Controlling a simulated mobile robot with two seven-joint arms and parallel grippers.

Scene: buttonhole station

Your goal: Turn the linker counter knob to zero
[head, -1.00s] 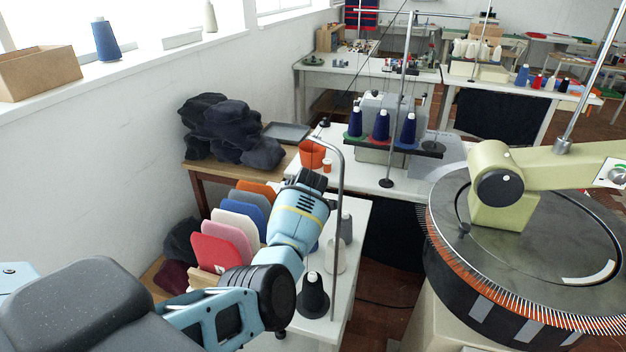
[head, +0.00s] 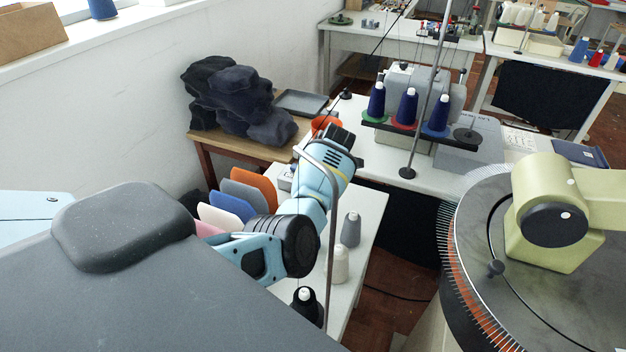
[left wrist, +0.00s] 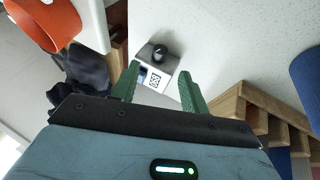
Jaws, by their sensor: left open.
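In the left wrist view a small grey-and-white box with a black round knob (left wrist: 159,53) on it sits on the white table, a printed code square on its near face. My left gripper (left wrist: 160,72) is open, its green fingers apart; the box shows between and beyond the fingertips, and I see no contact with it. In the head view my left gripper (head: 338,138) is over the white table, its fingers hidden. The linker (head: 560,205), pale green with a black round cap and a toothed dial, stands at the right. My right gripper is out of view.
An orange cup (left wrist: 45,20) is at the wrist view's upper left. A wooden rack (left wrist: 262,115) stands at its right. In the head view, a bent metal rod (head: 333,220) rises beside my left arm, and thread cones (head: 351,229) stand on the table.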

